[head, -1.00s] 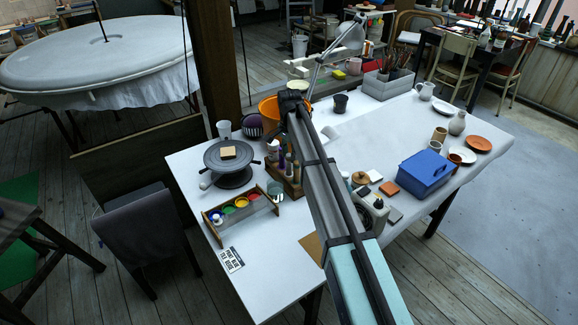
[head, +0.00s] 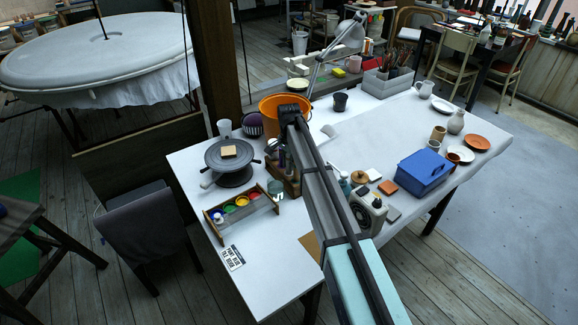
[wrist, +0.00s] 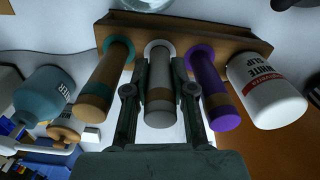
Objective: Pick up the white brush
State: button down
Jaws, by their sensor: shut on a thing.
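The white brush (wrist: 159,85) stands in the middle place of a wooden rack in the wrist view, with a tan band around its thick handle. My gripper (wrist: 160,75) has one finger on each side of this handle and is shut on it. A teal-ringed brush (wrist: 106,82) is on the left and a purple-ringed brush (wrist: 208,85) on the right, each close to a finger. In the head view the wooden rack (head: 285,184) is near the table's middle, and my arm hides the gripper and the white brush.
A white slip bottle (wrist: 266,90) stands right of the brushes and a teal bottle (wrist: 45,95) left of them. In the head view an orange bucket (head: 270,106), a banding wheel (head: 230,165) and a paint tray (head: 240,208) surround the rack. A blue box (head: 424,172) is farther right.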

jog(key=shift+r, duration=0.1)
notch_tip(320, 180, up, 20)
jog(key=b, duration=0.4)
jog(key=shift+b, duration=0.3)
jog(key=shift+p, duration=0.3)
